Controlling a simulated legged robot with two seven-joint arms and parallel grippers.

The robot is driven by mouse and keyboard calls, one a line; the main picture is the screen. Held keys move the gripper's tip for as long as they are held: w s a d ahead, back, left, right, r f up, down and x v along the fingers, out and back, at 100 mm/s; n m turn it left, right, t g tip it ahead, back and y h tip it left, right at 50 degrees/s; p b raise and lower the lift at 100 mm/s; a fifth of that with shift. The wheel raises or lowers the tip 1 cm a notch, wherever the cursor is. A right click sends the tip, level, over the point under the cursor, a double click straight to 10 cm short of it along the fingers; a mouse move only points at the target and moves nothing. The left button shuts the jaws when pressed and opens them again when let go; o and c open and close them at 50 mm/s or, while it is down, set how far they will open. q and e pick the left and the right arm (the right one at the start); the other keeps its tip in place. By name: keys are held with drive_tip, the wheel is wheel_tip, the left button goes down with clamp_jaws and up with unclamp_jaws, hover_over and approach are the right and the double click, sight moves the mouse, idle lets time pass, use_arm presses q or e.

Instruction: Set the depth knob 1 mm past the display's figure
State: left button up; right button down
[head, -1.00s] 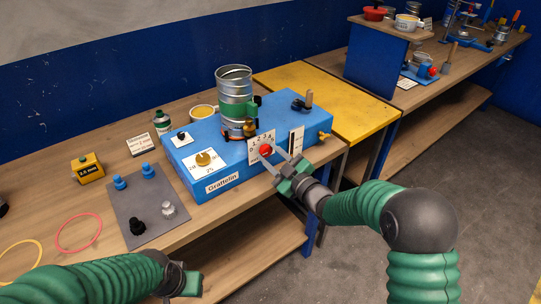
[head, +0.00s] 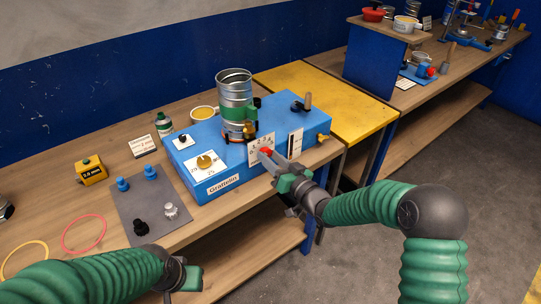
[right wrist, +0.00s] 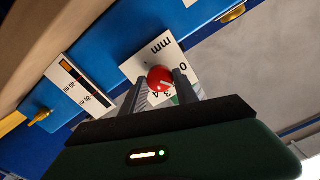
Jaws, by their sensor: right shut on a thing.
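The red depth knob (head: 266,152) is on a white scale plate (head: 253,156) on the front of the blue machine. My right gripper (head: 271,157) is shut on this knob. In the right wrist view the knob (right wrist: 160,78) sits between my two fingers, with a white mark on its face. The plate (right wrist: 150,60) there shows "mm", 0, 3 and 4; the fingers hide part of the scale. A yellow box with a dark display (head: 92,172) stands at the left; its figure is too small to read surely. My left gripper (head: 185,280) is low at the front, its jaws unclear.
The machine (head: 215,150) carries a metal duct (head: 235,90), a yellow dial (head: 206,161) and a slotted scale (head: 295,143). A grey mat (head: 150,200) with several small knobs lies to its left. Red (head: 83,233) and yellow (head: 22,258) rings lie on the bench.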

drive_tip(key=shift+s+f+m+p, duration=0.15)
drive_tip(key=shift+m+p, duration=0.65)
drive_tip(key=shift+m, duration=1.65)
drive_tip(key=shift+f+m+p, duration=0.25)
drive_tip(key=shift+m+p, duration=0.55)
drive_tip(key=shift+m, duration=1.65)
drive_tip(key=c, duration=1.2)
unclamp_jaws()
drive_tip(key=shift+o, duration=1.3)
drive_tip(key=shift+r, duration=0.15)
drive_tip(key=shift+d+r, duration=0.1)
